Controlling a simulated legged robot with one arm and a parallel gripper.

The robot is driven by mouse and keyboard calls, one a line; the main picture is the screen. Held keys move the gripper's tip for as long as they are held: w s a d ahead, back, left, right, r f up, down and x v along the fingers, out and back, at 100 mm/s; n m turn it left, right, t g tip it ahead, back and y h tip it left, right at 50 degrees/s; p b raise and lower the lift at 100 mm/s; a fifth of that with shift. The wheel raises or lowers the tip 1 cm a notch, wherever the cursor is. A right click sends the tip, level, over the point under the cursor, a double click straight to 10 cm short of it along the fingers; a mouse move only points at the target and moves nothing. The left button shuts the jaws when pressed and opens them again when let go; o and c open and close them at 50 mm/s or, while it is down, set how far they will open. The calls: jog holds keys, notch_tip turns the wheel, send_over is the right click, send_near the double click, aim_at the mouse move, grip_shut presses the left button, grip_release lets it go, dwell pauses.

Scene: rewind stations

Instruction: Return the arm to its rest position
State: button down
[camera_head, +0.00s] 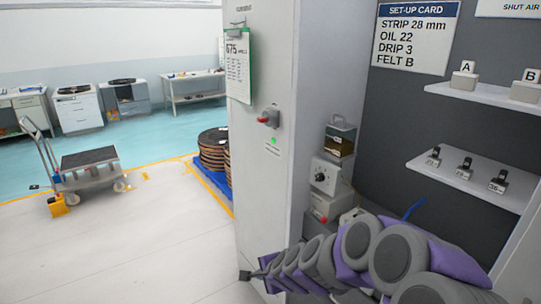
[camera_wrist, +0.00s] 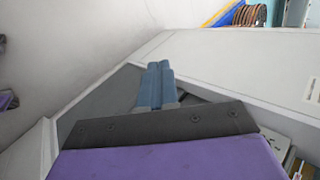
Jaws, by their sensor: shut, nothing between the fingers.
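My arm (camera_head: 380,255), purple and grey, lies across the lower right of the head view, in front of the cabinet station. It reaches left, low past the edge of the pale cabinet. Its small dark end, my gripper (camera_head: 246,275), is near the foot of the cabinet. In the wrist view the two blue-grey fingers of my gripper (camera_wrist: 158,68) lie side by side, closed with nothing between them. Whether the arm touches the cabinet cannot be told.
The cabinet side (camera_head: 265,190) bears a red switch (camera_head: 269,118) and a green clipboard (camera_head: 238,65). Shelves (camera_head: 470,178) hold small blocks, under a set-up card (camera_head: 415,38). A cart (camera_head: 88,170) and stacked coils (camera_head: 213,149) stand left. Pale floor (camera_head: 130,250) is open.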

jog(key=s+d+r+n+g+h, duration=0.1)
jog(key=s+d+r+n+g, duration=0.2)
jog(key=s, duration=1)
jog(key=s+d+r+n+g+h, duration=0.2)
jog(key=s+d, duration=0.6)
jog(key=s, duration=0.5)
jog(key=s+d+r+n+g+h, duration=0.1)
jog(key=s+d+r+n+g, duration=0.2)
jog(key=s, duration=1)
jog(key=d+r+n, duration=0.2)
jog(key=d+n, duration=0.1)
jog(key=n, duration=0.2)
jog(key=shift+s+d+r+g+h, duration=0.25)
jog(key=shift+s+g+h, duration=0.05)
jog(key=shift+s+g, duration=0.1)
jog(key=shift+a, duration=0.3)
jog(key=shift+d, duration=0.15)
